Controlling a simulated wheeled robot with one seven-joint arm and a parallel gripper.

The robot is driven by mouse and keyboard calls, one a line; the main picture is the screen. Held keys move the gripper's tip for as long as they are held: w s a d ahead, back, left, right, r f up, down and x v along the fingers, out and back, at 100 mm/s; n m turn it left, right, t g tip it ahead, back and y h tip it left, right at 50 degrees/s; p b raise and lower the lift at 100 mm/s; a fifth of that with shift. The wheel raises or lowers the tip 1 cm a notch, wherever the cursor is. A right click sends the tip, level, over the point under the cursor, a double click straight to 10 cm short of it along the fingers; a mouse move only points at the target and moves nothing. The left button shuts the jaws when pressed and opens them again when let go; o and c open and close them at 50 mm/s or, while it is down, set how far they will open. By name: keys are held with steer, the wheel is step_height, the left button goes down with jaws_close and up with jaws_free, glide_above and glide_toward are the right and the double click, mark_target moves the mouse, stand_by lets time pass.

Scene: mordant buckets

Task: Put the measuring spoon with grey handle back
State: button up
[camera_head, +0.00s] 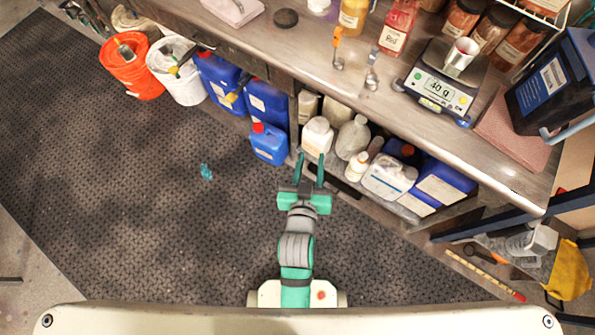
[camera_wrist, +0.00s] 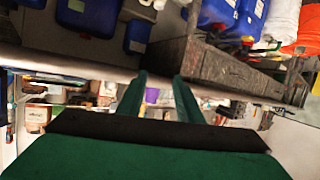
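A measuring spoon with a grey handle (camera_head: 374,58) is on the workbench in the head view, left of the digital scale. A similar spoon with an orange handle (camera_head: 338,46) is just to its left. My gripper (camera_head: 309,166) is in front of the bench, over the floor side, apart from both spoons. Its two green fingers are spread with nothing between them. The fingers also show in the wrist view (camera_wrist: 158,88), where I cannot make out either spoon.
Bottles and jugs (camera_head: 388,180) fill the shelf below. Orange (camera_head: 130,80) and white (camera_head: 186,88) buckets stand left. The dark floor mat (camera_head: 120,190) is mostly clear.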

steer(key=s+a+r+y, duration=0.1)
steer(key=s, duration=0.9)
steer(key=s+a+r+t+y, duration=0.1)
steer(key=s+a, duration=0.1)
steer(key=s, duration=0.9)
steer(key=shift+a+r+n, duration=0.25)
steer(key=shift+n, duration=0.15)
